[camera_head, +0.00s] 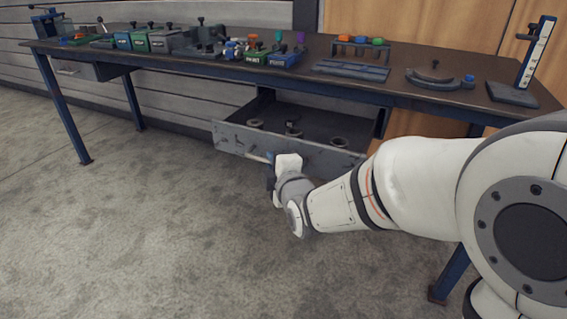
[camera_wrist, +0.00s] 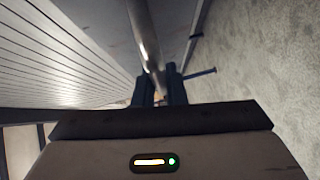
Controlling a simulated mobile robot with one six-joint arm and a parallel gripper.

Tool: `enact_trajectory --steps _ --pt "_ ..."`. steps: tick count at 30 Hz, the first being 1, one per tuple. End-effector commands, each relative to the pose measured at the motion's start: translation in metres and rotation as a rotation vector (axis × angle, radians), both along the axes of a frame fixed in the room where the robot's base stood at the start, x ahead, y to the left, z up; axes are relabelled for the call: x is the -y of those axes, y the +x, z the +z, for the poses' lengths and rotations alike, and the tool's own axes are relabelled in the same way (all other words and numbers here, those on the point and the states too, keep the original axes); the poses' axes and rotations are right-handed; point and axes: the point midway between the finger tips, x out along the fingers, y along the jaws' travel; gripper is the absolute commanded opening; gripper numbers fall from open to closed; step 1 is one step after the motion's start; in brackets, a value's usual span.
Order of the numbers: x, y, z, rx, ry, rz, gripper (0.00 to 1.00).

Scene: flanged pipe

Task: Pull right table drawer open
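The right table drawer (camera_head: 234,139) hangs under the workbench and stands pulled well out, with its inside showing in the head view. Several round dark parts lie in it. My gripper (camera_head: 269,172) is at the middle of the drawer's front, partly hidden by my wrist. In the wrist view, a grey bar handle (camera_wrist: 145,38) runs down between the two dark fingers of my gripper (camera_wrist: 160,88). The fingers sit close on both sides of the bar and look shut on it. The exact contact is dim.
The workbench (camera_head: 420,92) carries blocks, racks and an upright gauge (camera_head: 535,55). A second drawer (camera_head: 75,69) at the left is closed. Blue table legs (camera_head: 66,110) stand at the left and right.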

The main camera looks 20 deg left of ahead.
Motion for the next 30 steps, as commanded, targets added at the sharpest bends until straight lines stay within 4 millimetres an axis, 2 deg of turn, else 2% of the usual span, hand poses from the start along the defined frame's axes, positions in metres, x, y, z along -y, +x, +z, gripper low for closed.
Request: enact_trajectory --steps 16,17,24,30 --pt "0.0028 0.0008 0.0022 0.006 0.000 -0.006 0.00" --pt "0.0030 0.0009 0.0023 0.006 0.000 -0.006 0.12" --pt "0.0051 0.0020 0.0018 0.005 0.001 -0.011 0.31" --pt "0.0061 0.0023 0.0016 0.004 0.000 -0.013 0.32"
